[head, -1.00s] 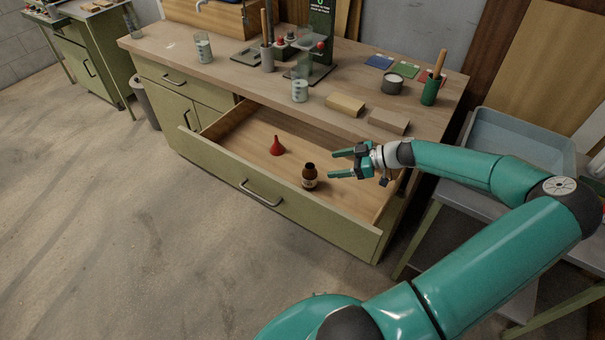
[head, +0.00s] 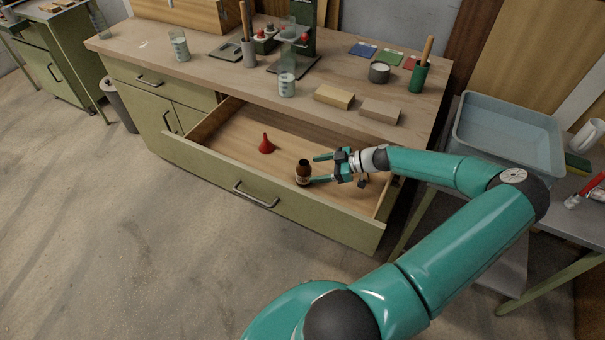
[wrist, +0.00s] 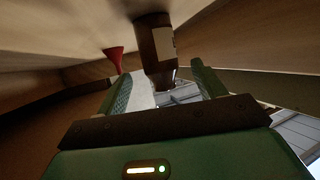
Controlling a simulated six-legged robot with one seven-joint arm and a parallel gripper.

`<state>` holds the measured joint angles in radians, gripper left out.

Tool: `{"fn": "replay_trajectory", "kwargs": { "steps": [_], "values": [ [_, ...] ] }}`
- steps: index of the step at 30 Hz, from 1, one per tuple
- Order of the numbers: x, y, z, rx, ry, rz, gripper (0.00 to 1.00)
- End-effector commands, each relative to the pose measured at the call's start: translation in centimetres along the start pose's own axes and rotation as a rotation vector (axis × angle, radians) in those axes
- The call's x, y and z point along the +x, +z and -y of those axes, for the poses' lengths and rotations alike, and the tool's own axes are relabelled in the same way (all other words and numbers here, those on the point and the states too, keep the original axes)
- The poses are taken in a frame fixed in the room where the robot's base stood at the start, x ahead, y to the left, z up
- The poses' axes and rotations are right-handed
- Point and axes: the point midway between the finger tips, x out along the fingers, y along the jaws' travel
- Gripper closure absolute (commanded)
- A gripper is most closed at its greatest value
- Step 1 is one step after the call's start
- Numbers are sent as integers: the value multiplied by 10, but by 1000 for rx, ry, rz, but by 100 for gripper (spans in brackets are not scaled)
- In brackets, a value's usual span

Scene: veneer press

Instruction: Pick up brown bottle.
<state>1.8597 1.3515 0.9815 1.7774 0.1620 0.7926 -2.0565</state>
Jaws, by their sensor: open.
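The brown bottle (head: 303,174) stands upright in the open drawer (head: 240,130), near its front wall, with a pale label on its side. My gripper (head: 318,169) is open and level, reaching in from the right with its fingertips close to the bottle. In the wrist view the bottle (wrist: 155,45) appears just ahead, between the lines of the two green fingers (wrist: 158,85). I cannot tell whether a finger touches it. Nothing is held.
A red funnel (head: 266,144) stands in the drawer left of the bottle. The drawer's front wall (head: 270,202) rises close by. The bench top (head: 225,75) above holds beakers, blocks and a stand. A blue-grey tray (head: 508,140) is at right.

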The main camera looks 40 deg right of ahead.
Motion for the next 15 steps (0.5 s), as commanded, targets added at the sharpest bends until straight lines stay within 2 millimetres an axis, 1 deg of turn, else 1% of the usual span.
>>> {"fn": "replay_trajectory", "kwargs": {
  "steps": [1, 3, 10, 15],
  "values": [
    [10, -1, 0, -1, -2, -1, 31],
    [19, -1, 0, 0, -2, -1, 31],
    [36, -2, -1, 1, -1, -1, 31],
    [62, -3, -1, 0, -2, 0, 31]
  ]
}}
